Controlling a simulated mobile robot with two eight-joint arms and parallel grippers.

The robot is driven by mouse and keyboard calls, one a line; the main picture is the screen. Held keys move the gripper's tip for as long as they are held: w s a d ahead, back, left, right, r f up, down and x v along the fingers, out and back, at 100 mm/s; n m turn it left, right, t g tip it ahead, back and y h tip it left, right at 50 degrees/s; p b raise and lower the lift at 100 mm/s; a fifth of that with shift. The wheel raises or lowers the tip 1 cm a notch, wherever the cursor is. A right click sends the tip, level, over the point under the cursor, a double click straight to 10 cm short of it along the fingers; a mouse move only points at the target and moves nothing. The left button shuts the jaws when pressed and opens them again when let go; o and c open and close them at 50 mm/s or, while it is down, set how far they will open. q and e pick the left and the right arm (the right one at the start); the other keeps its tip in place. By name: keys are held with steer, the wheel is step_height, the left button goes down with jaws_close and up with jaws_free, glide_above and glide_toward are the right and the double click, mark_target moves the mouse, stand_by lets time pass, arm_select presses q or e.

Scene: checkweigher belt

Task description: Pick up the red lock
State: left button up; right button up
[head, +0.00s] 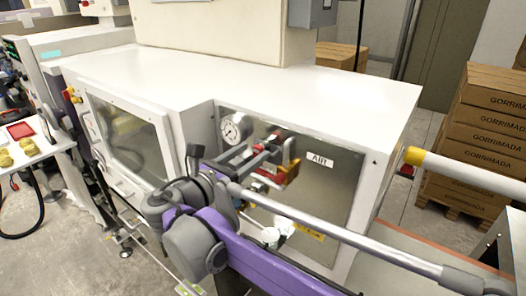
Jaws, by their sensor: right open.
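A small red part (267,171), which looks like the red lock, sits on the grey panel beside the AIR label. It is partly hidden by my right gripper, and its outline is hard to make out. My right gripper (262,160) reaches in front of the panel from the grey wrist and purple arm. Its jaws are open around or just in front of the red part; I cannot tell which. A yellow-orange piece (292,171) stands just right of the jaws. My left gripper is not in view.
A pressure gauge (235,128) is above left of the gripper. The white machine housing (270,85) fills the middle. Stacked cartons (485,125) stand right. A side table (35,152) with yellow round items is left.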

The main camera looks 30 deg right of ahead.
mark_target(257, 149)
steer(key=x, duration=0.4)
steer(key=shift+s+a, duration=0.1)
steer(key=shift+s, duration=0.05)
steer(key=shift+c, duration=1)
jaws_close()
